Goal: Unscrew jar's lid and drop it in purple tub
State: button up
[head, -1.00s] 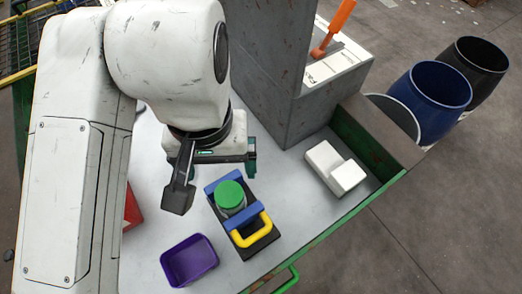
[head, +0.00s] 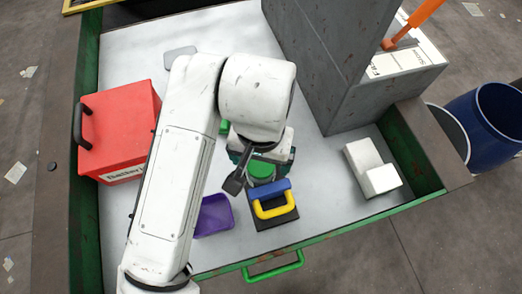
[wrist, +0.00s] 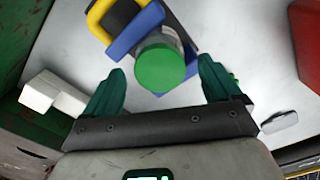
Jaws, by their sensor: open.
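The jar (wrist: 157,36) has a round green lid (wrist: 161,69) and stands in a holder with blue jaws (wrist: 137,30) and a yellow handle (wrist: 100,22). In the head view the lid (head: 261,171) shows just below my wrist, with the blue and yellow holder (head: 271,192) in front of it. My gripper (wrist: 160,69) is open, with its green fingers on either side of the lid in the wrist view. I cannot tell how far above the lid they are. The purple tub (head: 214,216) stands left of the holder, partly hidden by my arm; no inside contents show.
A red box (head: 118,130) with a black handle stands at the left of the grey table. A white block (head: 371,167) lies at the right. A tall grey column (head: 325,65) rises behind. Green edge rails (head: 330,238) bound the table.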

jog(key=c, duration=1.1)
jog(key=shift+f, duration=0.15)
jog(key=shift+s+n+p, duration=0.1)
jog(key=shift+n+p, duration=1.3)
jog(key=shift+n, duration=0.8)
jog(key=shift+n, duration=0.5)
jog(key=shift+f+p, duration=0.1)
jog(key=shift+p, duration=0.2)
jog(key=shift+n+p, duration=0.75)
jog(key=shift+n, duration=0.45)
jog(key=shift+n+p, duration=2.05)
jog(key=shift+n, duration=0.25)
